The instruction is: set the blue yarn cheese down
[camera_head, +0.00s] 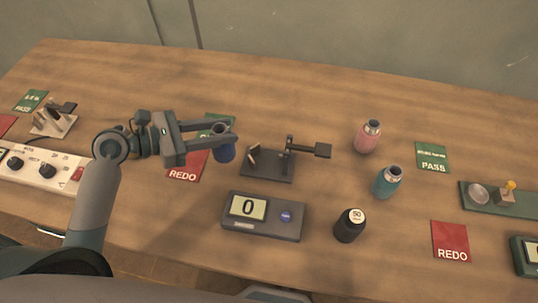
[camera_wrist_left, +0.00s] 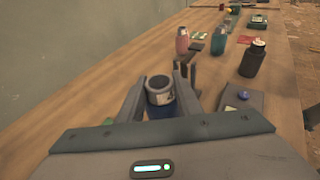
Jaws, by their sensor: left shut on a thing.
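The blue yarn cheese (camera_head: 224,151) is a small dark-blue cylinder between the fingertips of my left gripper (camera_head: 222,136). In the left wrist view the blue yarn cheese (camera_wrist_left: 160,92) stands between the two fingers, with its grey top and a pale label showing. My left gripper (camera_wrist_left: 158,85) is shut on it. In the head view it is over or beside the red REDO card (camera_head: 185,170) and the green card (camera_head: 219,120), which the gripper partly covers. I cannot tell whether its base touches the table. My right gripper is not in view.
A black fixture with a lever (camera_head: 268,164) stands just right of the gripper. A scale reading 0 (camera_head: 262,216) is in front. Pink (camera_head: 367,138), teal (camera_head: 387,182) and black (camera_head: 349,226) bottles stand further right. A grey-white power strip (camera_head: 40,169) lies left. The wooden table's (camera_head: 260,85) back is clear.

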